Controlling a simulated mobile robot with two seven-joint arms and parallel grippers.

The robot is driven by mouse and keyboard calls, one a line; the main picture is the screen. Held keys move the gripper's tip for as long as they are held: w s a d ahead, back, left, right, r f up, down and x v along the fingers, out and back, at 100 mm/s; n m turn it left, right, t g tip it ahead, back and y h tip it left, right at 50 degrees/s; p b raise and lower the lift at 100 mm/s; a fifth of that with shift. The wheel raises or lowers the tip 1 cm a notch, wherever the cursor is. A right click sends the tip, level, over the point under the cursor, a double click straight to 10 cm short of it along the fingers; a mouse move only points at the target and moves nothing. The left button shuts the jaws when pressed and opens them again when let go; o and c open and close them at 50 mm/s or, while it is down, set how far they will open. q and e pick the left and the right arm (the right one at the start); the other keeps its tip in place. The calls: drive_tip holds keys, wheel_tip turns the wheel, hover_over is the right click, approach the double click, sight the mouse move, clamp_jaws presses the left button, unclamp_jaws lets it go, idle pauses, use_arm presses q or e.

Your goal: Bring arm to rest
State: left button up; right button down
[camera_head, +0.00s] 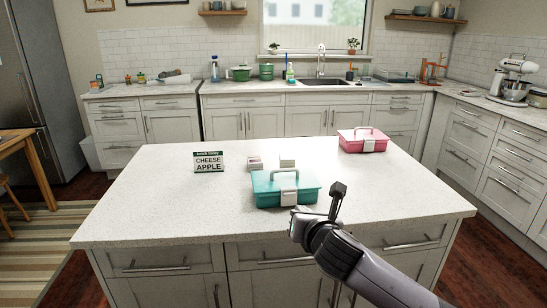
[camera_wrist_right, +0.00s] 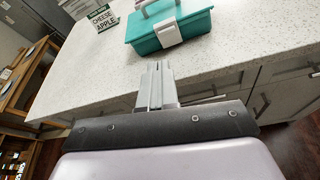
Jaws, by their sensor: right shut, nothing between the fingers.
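My right gripper (camera_head: 337,190) is shut and empty, raised at the front right of the island. The teal lunchbox is closed, with a grey latch and handle. My left gripper does not show in either view.
The white island top (camera_head: 140,205) carries a pink lunchbox (camera_head: 363,140), a "CHEESE APPLE" sign (camera_head: 209,161) and two small boxes (camera_head: 255,163) (camera_head: 287,161) behind the teal lunchbox. Counters with a sink (camera_head: 320,82) stand behind.

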drive_tip(key=s+f+m+g+y, duration=0.2)
drive_tip(key=s+f+m+g, duration=0.1)
drive_tip(key=s+f+m, duration=1.4)
drive_tip(key=s+d+f+m, duration=0.4)
drive_tip(key=s+m, duration=0.3)
drive_tip(key=s+d+f+m+h, duration=0.1)
drive_tip(key=s+d+f+m, duration=0.4)
drive_tip(key=s+m, duration=0.3)
drive_tip(key=shift+s+f+g+h, duration=0.15)
drive_tip(key=shift+f+g+h, duration=0.15)
